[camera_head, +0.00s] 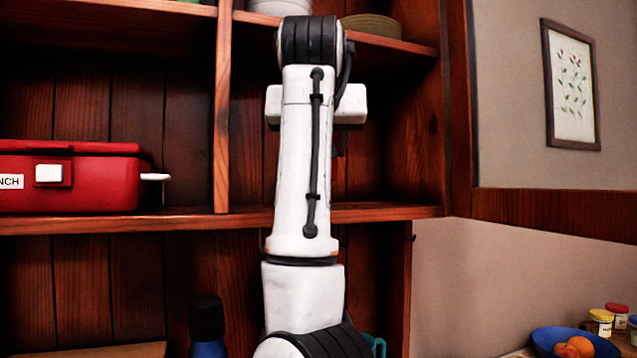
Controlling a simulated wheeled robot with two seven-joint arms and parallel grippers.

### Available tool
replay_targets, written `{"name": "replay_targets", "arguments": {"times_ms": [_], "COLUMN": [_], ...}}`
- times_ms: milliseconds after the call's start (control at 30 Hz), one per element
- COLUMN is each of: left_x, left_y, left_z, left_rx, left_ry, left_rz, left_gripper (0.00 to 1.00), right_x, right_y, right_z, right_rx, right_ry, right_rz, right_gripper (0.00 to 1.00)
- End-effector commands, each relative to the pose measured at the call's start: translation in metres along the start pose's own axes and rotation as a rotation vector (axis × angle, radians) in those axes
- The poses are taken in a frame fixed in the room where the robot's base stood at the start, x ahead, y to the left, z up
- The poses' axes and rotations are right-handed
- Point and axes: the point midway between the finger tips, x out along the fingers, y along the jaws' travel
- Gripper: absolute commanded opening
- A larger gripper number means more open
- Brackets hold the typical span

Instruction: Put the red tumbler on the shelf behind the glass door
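One of my arms, seemingly the right, rises up the middle of the head view in front of the open shelves. A white crosswise block (352,106) shows behind its upper part and looks like the body of my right gripper. Its fingers are hidden behind the arm, so I cannot see whether it is open or holds anything. My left gripper is not in view. I see no red tumbler and no glass door; the arm covers part of the shelf compartment.
A red lunch box (80,178) stands on the middle shelf (390,212), left of the upright divider (222,110). Dishes (372,25) sit on the upper shelf. A dark-capped blue bottle (207,325) stands below. A blue bowl with oranges (555,338) and jars (600,322) are at lower right.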

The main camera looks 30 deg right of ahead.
Motion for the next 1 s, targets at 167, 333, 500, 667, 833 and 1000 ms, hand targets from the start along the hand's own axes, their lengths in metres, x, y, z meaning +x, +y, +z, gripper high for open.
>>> {"name": "replay_targets", "arguments": {"times_ms": [167, 333, 500, 667, 833, 1000], "left_x": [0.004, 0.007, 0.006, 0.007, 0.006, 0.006], "left_y": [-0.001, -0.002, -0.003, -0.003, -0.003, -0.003], "left_z": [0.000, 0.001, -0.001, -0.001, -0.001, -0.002], "left_rx": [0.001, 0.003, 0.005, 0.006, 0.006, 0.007], "left_ry": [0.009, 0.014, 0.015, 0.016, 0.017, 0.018], "left_rz": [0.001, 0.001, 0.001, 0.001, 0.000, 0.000], "left_gripper": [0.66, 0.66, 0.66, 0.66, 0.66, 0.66], "right_x": [0.006, 0.012, 0.012, 0.013, 0.012, 0.012], "right_y": [0.000, 0.000, 0.000, 0.000, 0.000, 0.000], "right_z": [0.021, 0.039, 0.040, 0.041, 0.041, 0.040], "right_rx": [-0.001, 0.000, 0.000, 0.000, 0.000, 0.000], "right_ry": [0.000, 0.001, 0.001, 0.000, 0.000, 0.001], "right_rz": [0.000, 0.000, 0.000, 0.000, 0.000, 0.000], "right_gripper": [0.26, 0.26, 0.26, 0.49, 0.66, 0.66]}}
